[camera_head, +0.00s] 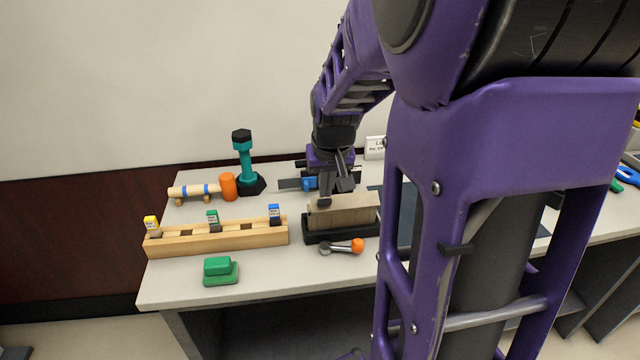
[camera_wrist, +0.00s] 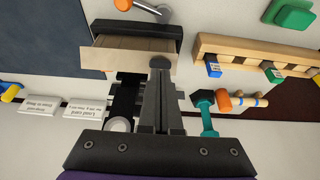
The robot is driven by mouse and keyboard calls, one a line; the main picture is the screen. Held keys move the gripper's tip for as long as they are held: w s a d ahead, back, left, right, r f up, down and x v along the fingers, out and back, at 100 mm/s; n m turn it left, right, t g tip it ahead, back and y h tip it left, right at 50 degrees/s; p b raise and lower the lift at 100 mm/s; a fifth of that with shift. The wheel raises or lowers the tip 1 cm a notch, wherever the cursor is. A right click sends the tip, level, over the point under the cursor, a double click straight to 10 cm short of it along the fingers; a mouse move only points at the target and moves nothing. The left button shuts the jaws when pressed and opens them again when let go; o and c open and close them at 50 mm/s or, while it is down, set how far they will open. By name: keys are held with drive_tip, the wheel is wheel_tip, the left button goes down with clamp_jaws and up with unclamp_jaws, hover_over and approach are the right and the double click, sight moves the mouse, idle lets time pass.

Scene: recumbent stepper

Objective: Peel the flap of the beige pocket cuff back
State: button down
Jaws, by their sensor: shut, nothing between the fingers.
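The beige pocket cuff (camera_head: 345,215) sits in a black base (camera_head: 340,236) near the middle of the table. In the wrist view the cuff (camera_wrist: 112,57) shows as a beige panel beside the black base (camera_wrist: 135,30). My gripper (camera_head: 324,202) is shut and empty, pointing down at the cuff's left end. In the wrist view the closed fingertips (camera_wrist: 160,62) overlap one end of the beige panel. I cannot tell whether they touch it. Where the flap's edge lies is not clear.
A wooden rack with tagged slots (camera_head: 216,238) stands left of the cuff. A teal dumbbell-shaped post (camera_head: 244,165) and an orange cylinder (camera_head: 229,187) stand behind the rack. A grey lever with an orange knob (camera_head: 357,246) lies in front. A green block (camera_head: 219,270) sits near the front edge.

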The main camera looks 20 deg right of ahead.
drive_tip(key=shift+s+f+b, duration=0.2)
drive_tip(key=shift+f+b, duration=0.35)
drive_tip(key=shift+f, duration=0.3)
drive_tip(key=shift+s+a+f+b, duration=0.15)
drive_tip(key=shift+s+f+b, duration=0.15)
drive_tip(key=shift+s, duration=0.15)
drive_tip(key=shift+s+a+f+b, duration=0.15)
drive_tip(key=shift+s+f+b, duration=0.1)
drive_tip(key=shift+s, duration=0.2)
drive_tip(key=shift+r, duration=0.1)
drive_tip(key=p+v, duration=0.5)
drive_tip(key=v, duration=0.2)
drive_tip(key=shift+r, duration=0.2)
drive_tip(key=shift+w+r+p, duration=0.1)
drive_tip(key=shift+w+p, duration=0.05)
drive_tip(key=shift+p, duration=0.15)
